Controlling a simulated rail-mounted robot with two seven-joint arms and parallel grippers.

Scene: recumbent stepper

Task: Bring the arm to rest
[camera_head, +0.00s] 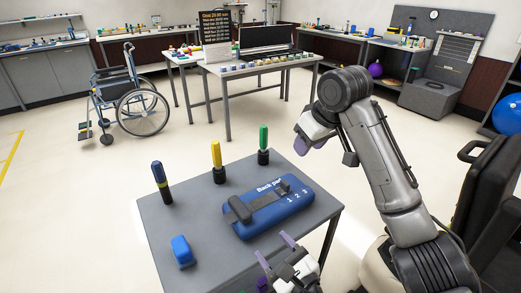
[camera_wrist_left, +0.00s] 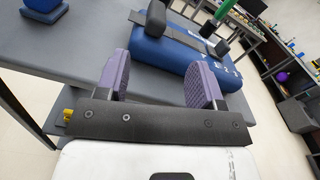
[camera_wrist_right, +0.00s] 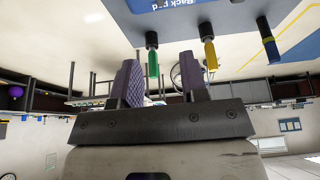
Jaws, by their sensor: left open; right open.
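My left gripper (camera_head: 274,248) is low at the front edge of the grey table in the head view. Its purple fingers stand apart with nothing between them; in the left wrist view the open jaws (camera_wrist_left: 160,62) point toward the blue back pad (camera_wrist_left: 165,60), apart from it. My right gripper (camera_head: 309,145) hangs beyond the table's right rear corner, at the end of my raised, bent right arm. In the right wrist view its jaws (camera_wrist_right: 159,65) are apart and empty. The back pad (camera_head: 275,208) lies on the table with a dark strap and handle across it.
The grey table (camera_head: 205,215) carries blue (camera_head: 161,182), yellow (camera_head: 217,162) and green (camera_head: 263,145) handled pegs at its rear and a blue block (camera_head: 182,251) at its front left. A black seat (camera_head: 490,195) is at right. A wheelchair (camera_head: 128,98) and desks stand farther back.

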